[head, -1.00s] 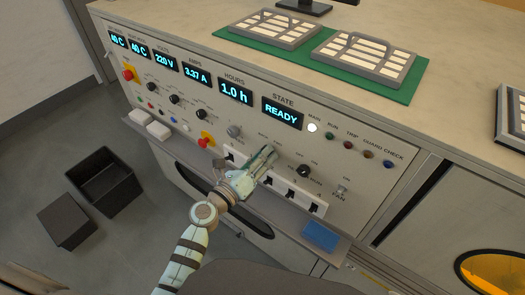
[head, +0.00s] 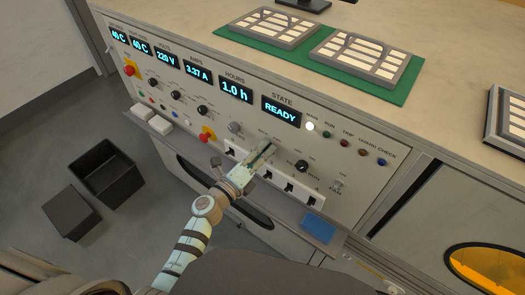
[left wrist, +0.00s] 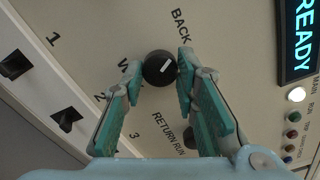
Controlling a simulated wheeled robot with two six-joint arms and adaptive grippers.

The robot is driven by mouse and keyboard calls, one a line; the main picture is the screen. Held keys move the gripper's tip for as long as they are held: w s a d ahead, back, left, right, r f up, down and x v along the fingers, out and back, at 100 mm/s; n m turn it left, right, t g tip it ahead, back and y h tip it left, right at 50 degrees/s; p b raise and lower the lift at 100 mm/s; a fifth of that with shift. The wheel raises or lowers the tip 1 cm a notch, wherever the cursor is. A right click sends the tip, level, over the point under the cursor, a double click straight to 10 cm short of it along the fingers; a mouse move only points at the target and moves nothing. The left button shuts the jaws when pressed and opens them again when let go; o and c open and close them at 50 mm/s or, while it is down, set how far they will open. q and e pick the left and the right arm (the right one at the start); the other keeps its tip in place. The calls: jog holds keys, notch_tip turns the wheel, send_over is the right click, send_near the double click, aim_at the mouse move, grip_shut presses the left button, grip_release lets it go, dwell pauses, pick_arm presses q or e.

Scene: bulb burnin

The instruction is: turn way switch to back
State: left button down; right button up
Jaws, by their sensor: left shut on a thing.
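The way switch is a round black knob (left wrist: 156,70) with a white pointer line, on the sloping control panel (head: 232,112). In the left wrist view the pointer slants up and to the right, and the word BACK stands above and right of the knob. The way label is partly hidden by a finger. My left gripper (head: 266,148) reaches the panel below the READY display and hides the knob in the head view. In the left wrist view its teal fingers (left wrist: 157,66) are shut on the knob, one on each side. My right gripper is not in view.
A red knob (head: 206,134) is to the left.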

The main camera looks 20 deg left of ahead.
pick_arm(q)
jog(key=c, duration=1.2)
grip_release()
jog(key=shift+c, duration=0.2)
jog(key=v, duration=1.2)
